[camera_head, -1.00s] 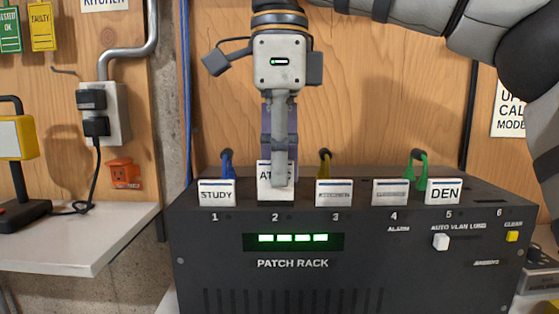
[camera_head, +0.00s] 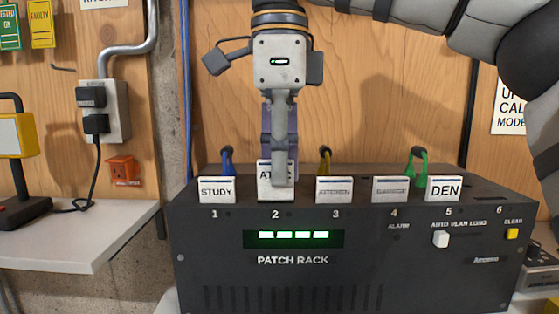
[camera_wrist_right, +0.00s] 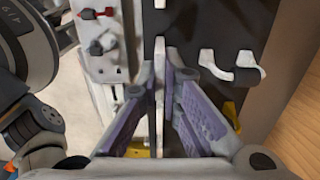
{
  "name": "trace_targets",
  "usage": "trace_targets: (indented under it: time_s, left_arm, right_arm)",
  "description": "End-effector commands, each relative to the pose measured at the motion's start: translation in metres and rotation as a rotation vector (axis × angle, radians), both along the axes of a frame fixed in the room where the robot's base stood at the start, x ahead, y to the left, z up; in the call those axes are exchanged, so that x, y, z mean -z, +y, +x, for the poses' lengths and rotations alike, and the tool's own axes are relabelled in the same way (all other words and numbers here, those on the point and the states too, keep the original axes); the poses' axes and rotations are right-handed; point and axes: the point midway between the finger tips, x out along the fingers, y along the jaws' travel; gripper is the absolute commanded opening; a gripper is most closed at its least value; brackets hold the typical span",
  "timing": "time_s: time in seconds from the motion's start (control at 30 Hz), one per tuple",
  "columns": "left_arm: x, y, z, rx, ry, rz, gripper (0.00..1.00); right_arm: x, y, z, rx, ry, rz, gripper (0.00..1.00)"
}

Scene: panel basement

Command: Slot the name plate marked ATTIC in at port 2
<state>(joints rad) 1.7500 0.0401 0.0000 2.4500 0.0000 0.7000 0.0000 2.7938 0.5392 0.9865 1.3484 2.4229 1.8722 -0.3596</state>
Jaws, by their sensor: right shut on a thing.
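The white name plate (camera_head: 264,189) stands upright over port 2 of the patch rack (camera_head: 300,285). Its letters "AT" and "C" show; the finger in front covers the middle. Its top edge is higher than the tops of the neighbouring plates. Its lower edge is close to the rack's top front edge above the "2"; I cannot tell how deep it sits. My right gripper (camera_head: 279,178) points down and is shut on this plate, one finger in front. In the right wrist view its purple-padded fingers (camera_wrist_right: 168,75) are close together. My left gripper is not in view.
Plates STUDY (camera_head: 216,190) at port 1, two with unclear lettering at ports 3 (camera_head: 334,190) and 4 (camera_head: 390,190), and DEN (camera_head: 444,189) at port 5 stand along the rack. Blue, yellow and green cables rise behind. A wooden wall (camera_head: 400,130) stands close behind the rack.

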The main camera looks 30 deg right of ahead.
Motion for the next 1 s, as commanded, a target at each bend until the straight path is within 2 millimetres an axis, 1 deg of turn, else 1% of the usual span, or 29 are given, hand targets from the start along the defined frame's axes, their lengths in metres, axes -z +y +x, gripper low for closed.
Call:
trace_targets:
  time_s: [0.4,1.0]
  left_arm:
    - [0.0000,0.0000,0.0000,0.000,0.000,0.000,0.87]
    - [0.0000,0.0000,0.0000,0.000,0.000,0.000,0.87]
  right_arm:
    - [0.0057,0.0000,0.0000,0.000,0.000,0.000,0.00]
    - [0.0074,-0.0001,0.0000,0.000,-0.001,0.001,0.00]
